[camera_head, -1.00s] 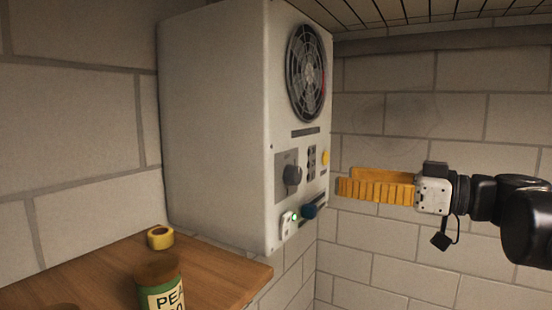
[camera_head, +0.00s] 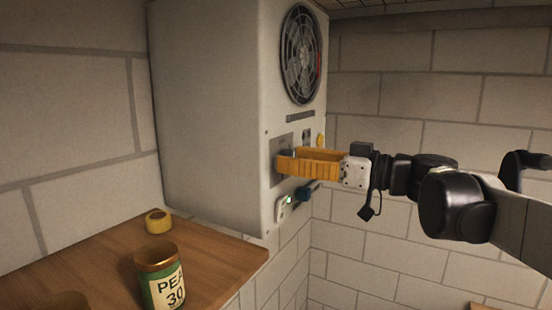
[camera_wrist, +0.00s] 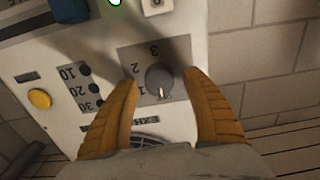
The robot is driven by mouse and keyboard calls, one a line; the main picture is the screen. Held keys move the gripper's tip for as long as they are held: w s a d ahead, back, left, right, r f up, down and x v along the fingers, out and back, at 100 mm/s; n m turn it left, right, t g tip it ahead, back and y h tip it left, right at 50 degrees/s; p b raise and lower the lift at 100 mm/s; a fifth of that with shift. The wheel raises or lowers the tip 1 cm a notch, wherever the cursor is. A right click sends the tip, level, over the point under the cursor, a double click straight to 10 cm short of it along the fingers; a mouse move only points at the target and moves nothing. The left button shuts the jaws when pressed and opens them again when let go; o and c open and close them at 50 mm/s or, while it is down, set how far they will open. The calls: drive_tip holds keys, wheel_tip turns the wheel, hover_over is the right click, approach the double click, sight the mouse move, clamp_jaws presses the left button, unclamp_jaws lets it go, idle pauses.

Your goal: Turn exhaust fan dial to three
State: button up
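The exhaust fan dial (camera_wrist: 160,79) is a dark round knob on a grey plate (camera_wrist: 133,55) marked 1, 2 and 3. Its pale pointer mark faces the bottom of the wrist view, past the 1 and away from the 3; the small label there is hard to read. My gripper (camera_wrist: 161,80) is open, with one ribbed yellow finger on each side of the dial. The left finger is close to the knob; I cannot tell whether either finger touches it. In the head view my gripper (camera_head: 283,162) is at the panel and partly hides the dial.
The white fan box (camera_head: 210,110) carries a round fan grille (camera_head: 302,55), a yellow button (camera_wrist: 40,98), switches marked 10, 20, 30, and a blue handle (camera_head: 306,193). A wooden shelf (camera_head: 215,255) below holds a can (camera_head: 160,280) and a yellow tape roll (camera_head: 158,221).

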drive_tip(key=c, duration=1)
drive_tip(key=shift+m, duration=0.3)
drive_tip(key=m+b, duration=0.1)
drive_tip(key=m, duration=1)
drive_tip(key=m+b, duration=0.2)
drive_tip(key=m, duration=1)
drive_tip(key=m+b, duration=0.1)
drive_tip(key=m, duration=1.1)
drive_tip(key=shift+f, duration=0.35)
drive_tip(key=shift+m, duration=0.3)
